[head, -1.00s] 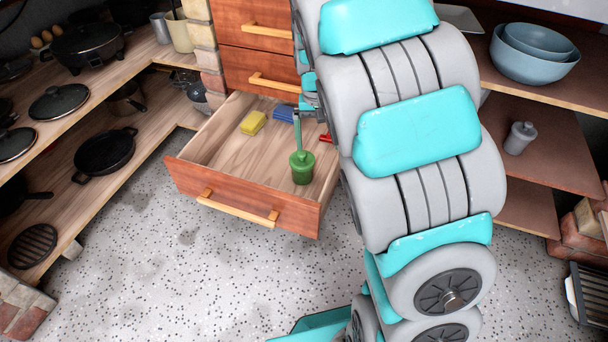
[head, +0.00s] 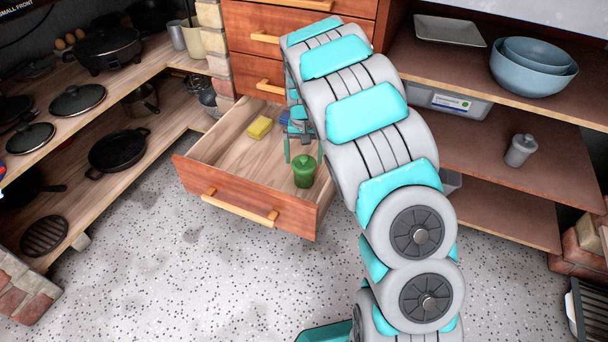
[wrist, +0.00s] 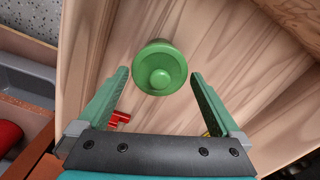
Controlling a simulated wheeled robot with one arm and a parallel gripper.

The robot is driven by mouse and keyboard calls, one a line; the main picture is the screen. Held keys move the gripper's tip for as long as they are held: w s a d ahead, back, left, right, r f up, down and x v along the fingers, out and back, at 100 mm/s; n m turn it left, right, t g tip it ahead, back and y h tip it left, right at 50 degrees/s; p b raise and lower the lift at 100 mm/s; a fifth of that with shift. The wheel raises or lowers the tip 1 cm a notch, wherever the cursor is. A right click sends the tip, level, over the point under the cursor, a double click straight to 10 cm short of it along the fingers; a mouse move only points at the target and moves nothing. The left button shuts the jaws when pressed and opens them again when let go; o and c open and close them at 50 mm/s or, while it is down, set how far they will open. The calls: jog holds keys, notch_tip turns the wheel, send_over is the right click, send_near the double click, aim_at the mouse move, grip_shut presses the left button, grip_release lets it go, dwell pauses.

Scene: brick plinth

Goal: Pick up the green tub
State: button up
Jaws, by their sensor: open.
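The green tub (head: 304,173) stands upright in the open wooden drawer, near its front right corner. In the wrist view its round lid and knob (wrist: 160,68) show from above. My gripper (wrist: 159,75) is open, its two green fingers reaching to either side of the tub's near part in that view, with a gap on each side. In the head view my gripper (head: 304,158) is just behind and above the tub. Nothing is held. The fingertips' exact height against the tub is hard to tell.
The drawer (head: 248,205) also holds a yellow block (head: 260,127), a blue block (head: 284,117) and a small red thing (wrist: 118,119). The drawer walls stand close to the tub. Shelves with pans (head: 118,150) lie left; shelves with bowls (head: 533,72) lie right.

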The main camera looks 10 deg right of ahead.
aim_at(304, 163)
notch_tip(304, 163, down, 4)
jog(key=shift+f, duration=0.1)
jog(key=c, duration=0.9)
jog(key=shift+c, duration=0.2)
